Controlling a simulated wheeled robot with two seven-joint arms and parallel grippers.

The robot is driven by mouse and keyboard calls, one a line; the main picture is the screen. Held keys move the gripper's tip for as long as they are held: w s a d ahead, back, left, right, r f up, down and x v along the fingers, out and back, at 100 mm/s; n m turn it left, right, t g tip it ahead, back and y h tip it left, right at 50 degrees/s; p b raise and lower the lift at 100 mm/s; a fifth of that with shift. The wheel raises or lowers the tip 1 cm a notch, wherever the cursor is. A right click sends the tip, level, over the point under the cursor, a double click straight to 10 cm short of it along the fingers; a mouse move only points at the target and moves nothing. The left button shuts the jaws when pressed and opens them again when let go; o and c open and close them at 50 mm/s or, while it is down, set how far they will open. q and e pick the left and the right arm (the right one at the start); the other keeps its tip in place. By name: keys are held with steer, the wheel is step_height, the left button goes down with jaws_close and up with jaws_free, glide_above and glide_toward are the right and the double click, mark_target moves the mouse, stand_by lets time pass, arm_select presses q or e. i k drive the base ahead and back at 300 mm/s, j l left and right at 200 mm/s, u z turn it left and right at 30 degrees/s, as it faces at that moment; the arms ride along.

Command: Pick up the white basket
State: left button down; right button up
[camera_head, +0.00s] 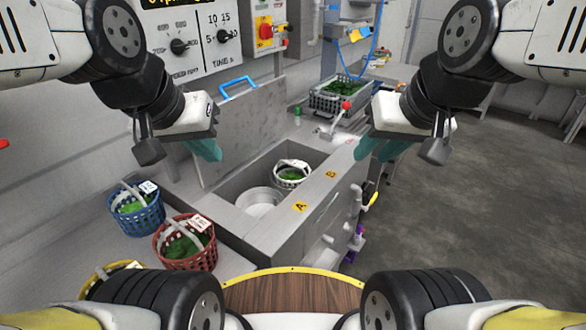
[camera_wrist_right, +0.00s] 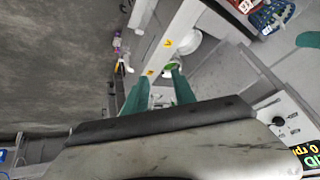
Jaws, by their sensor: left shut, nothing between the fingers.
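The white basket (camera_head: 292,166) holds green leaves and stands in the far part of the sink (camera_head: 228,197), with its handle up. In the right wrist view, its greens (camera_wrist_right: 171,67) show just past the fingertips, partly hidden by one finger. My left gripper (camera_head: 208,152) is shut and empty, above the left side of the sink. My right gripper (camera_head: 370,152) has its teal fingers apart with nothing between them. It is in the air to the right of the basket, over the sink's right side. Neither gripper touches the basket.
A round white basin (camera_head: 259,198) sits in the near part of the sink. Blue (camera_head: 137,212) and red (camera_head: 186,246) baskets with greens stand on the left counter. A raised lid (camera_head: 243,130) with a blue handle stands behind the sink. A grey crate (camera_head: 340,97) is farther back.

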mark_target(288, 181)
steer(key=k+j+u, duration=0.1)
steer(key=k+u, duration=0.15)
steer(key=k, duration=0.4)
steer(key=l+u, duration=0.1)
steer(key=u, duration=0.3)
steer(key=i+l+u, duration=0.1)
steer(key=u, duration=0.65)
steer(key=l+u, duration=0.2)
steer(key=u, duration=0.2)
steer(key=l, duration=3.1)
